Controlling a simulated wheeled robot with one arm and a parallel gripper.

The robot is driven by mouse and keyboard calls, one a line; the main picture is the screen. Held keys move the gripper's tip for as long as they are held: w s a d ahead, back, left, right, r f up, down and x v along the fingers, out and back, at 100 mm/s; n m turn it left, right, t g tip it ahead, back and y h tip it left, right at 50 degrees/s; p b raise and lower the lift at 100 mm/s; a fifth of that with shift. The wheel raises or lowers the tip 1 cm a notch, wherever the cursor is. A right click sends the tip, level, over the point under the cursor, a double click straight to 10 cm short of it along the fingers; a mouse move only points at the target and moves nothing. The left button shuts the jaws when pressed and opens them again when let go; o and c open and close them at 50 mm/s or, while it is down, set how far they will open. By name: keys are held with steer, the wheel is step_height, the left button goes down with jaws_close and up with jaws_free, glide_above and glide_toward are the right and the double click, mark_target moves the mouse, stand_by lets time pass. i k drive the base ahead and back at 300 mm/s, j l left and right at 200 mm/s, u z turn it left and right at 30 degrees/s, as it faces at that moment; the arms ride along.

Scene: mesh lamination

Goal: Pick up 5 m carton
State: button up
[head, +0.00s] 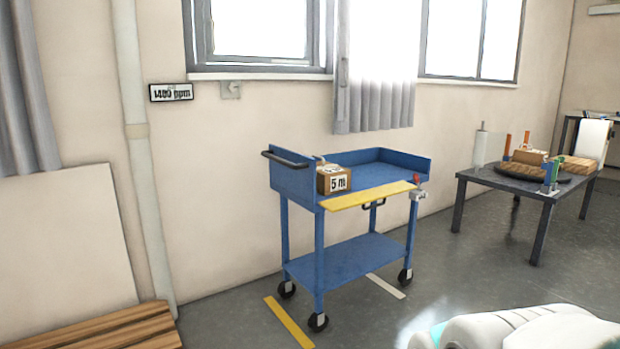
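The 5 m carton (334,180) is a small brown box with a white label reading "5 m" on its front. It sits on the top tray of a blue wheeled cart (294,183), near the left end, by the black push handle. A small grey item shows at the carton's top left, too small to make out. My gripper is not in view. A white rounded part of my own body (515,330) shows at the bottom right, well apart from the cart.
A yellow strip (368,196) runs along the cart's front edge, with a red and grey fitting (417,190) at its right corner. A dark table (505,184) with several items stands right. Wooden slats (100,330) lie lower left.

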mark_target(331, 178)
steer(key=i+u, duration=0.1)
steer(key=i, duration=0.35)
steer(key=i+l+u, duration=0.1)
steer(key=i, duration=0.35)
steer(key=l, duration=0.1)
